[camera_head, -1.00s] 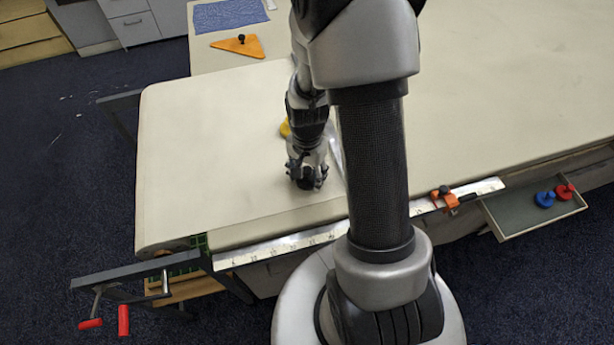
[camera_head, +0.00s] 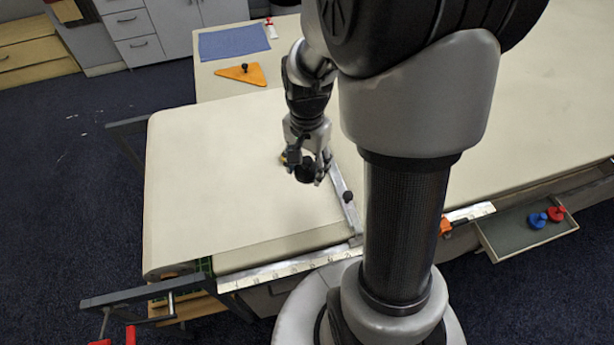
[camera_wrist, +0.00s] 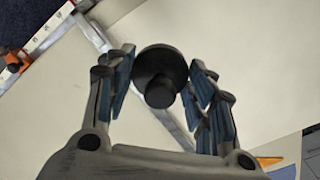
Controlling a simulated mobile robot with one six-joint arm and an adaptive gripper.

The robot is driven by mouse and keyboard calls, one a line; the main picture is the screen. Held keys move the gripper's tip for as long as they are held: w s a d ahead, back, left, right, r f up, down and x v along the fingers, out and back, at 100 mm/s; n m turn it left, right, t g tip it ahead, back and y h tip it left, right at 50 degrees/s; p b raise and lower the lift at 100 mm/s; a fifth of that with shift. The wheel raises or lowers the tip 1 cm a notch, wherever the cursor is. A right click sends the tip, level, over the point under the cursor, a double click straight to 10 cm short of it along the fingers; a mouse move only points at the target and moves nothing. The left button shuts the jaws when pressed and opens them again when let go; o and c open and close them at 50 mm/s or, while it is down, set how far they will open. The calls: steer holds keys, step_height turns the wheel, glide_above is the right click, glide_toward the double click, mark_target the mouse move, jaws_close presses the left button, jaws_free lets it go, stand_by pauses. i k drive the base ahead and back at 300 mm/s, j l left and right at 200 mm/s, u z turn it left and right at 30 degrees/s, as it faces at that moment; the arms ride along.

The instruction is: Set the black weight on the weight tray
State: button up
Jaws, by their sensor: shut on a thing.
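The black weight (camera_head: 303,172) is a dark round disc with a knob, held in my gripper (camera_head: 309,178) over the cloth table. In the wrist view the weight (camera_wrist: 160,75) sits between the two blue-padded fingers of my gripper (camera_wrist: 164,72), which is shut on it. It appears to be above the cloth. The weight tray (camera_head: 507,239) is a shallow grey-green tray at the table's front edge, far to the right of my gripper. A blue weight (camera_head: 537,220) and a red weight (camera_head: 557,214) stand in its right part; its left part is bare.
A metal straightedge (camera_head: 341,185) with a black knob (camera_head: 347,197) lies beside my gripper. A ruler rail (camera_head: 290,270) runs along the front edge, with an orange clamp (camera_head: 446,227) near the tray. A yellow thing (camera_head: 284,158) is mostly hidden behind my gripper. Open cloth lies left.

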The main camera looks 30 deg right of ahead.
mark_target(494, 237)
steer(key=k+l, duration=0.2)
steer(key=l, duration=0.2)
steer(key=k+l, duration=0.15)
steer(key=l, duration=0.25)
steer(key=k+l, duration=0.2)
steer(key=l, duration=0.2)
steer(key=k+l, duration=0.15)
steer(key=l, duration=0.25)
steer(key=k+l, duration=0.2)
steer(key=l, duration=0.15)
steer(key=k+l+z, duration=0.1)
steer(key=l, duration=0.3)
steer(key=k, duration=0.05)
